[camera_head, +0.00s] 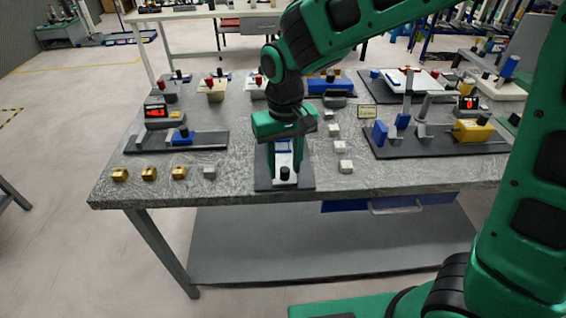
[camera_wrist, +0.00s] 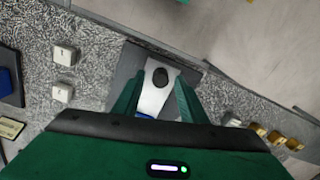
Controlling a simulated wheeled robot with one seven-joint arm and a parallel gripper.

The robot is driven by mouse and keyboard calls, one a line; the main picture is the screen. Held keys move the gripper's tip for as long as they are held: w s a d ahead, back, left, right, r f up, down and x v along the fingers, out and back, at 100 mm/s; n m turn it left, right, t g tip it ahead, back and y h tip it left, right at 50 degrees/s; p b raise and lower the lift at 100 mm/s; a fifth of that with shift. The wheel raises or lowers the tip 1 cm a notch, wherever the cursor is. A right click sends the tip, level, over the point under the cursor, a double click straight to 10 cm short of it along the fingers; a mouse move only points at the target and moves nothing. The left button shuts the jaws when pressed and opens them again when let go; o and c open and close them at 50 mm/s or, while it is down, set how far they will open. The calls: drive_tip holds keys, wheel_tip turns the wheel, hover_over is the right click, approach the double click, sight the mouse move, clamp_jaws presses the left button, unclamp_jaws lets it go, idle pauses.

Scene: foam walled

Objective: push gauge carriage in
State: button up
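A dark base plate (camera_head: 264,183) lies at the front middle of the bench. On it sits a pale metal slide with a blue part (camera_head: 283,147) and a round black knob (camera_head: 285,173) at its near end; I take this for the gauge carriage, but cannot be sure. My gripper (camera_head: 284,172) points down over it, with one green finger on each side. In the wrist view the fingers (camera_wrist: 156,92) stand apart, with the pale slide (camera_wrist: 153,98) between them and the black knob (camera_wrist: 160,77) beyond their tips. My palm hides the slide's far end.
Left is a fixture with a blue block (camera_head: 182,137) and red-digit display (camera_head: 156,113). Right is a larger plate (camera_head: 395,150) with blue blocks, a yellow block (camera_head: 473,130) and another display (camera_head: 468,103). White cubes (camera_head: 345,166) and brass blocks (camera_head: 149,173) stand close by.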

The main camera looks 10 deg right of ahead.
sight(282, 150)
clamp_jaws()
drive_tip(key=w, duration=0.9)
drive_tip(key=shift+w+d+r, duration=0.1)
drive_tip(key=shift+d, duration=0.1)
drive_tip(key=shift+c, duration=0.5)
unclamp_jaws()
drive_tip(key=shift+w, duration=0.1)
drive_tip(key=shift+o, duration=0.5)
